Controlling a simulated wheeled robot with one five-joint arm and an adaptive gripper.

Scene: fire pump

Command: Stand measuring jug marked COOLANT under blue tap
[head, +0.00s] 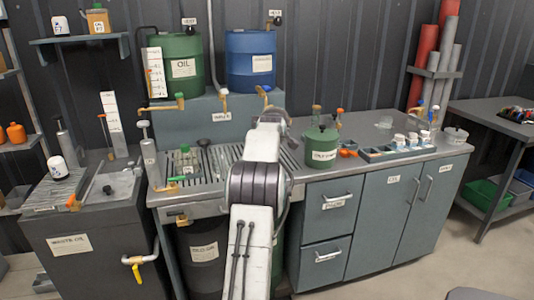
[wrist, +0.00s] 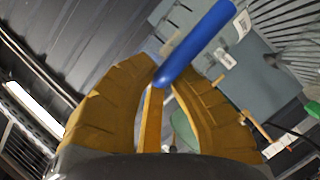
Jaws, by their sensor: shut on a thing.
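My gripper (wrist: 160,95) has yellow-brown fingers and is shut on a blue rod-like handle (wrist: 195,42), which looks like the lever of the blue tap. In the head view the blue tap (head: 263,91) shows just above my arm, below the blue drum; my fingertips are hidden behind my arm. No jug with a readable COOLANT mark shows. A clear vessel (head: 384,122) stands at the back of the right counter. A clear greenish container (head: 185,160) stands on the slatted drain grate. The space directly under the blue tap is hidden by my arm.
A green OIL drum (head: 181,62) and a blue drum (head: 251,62) stand on a raised shelf. The oil tap (head: 178,100) is left of my arm. A green canister (head: 321,147) stands close on the right, beside a tray of small pots (head: 398,148).

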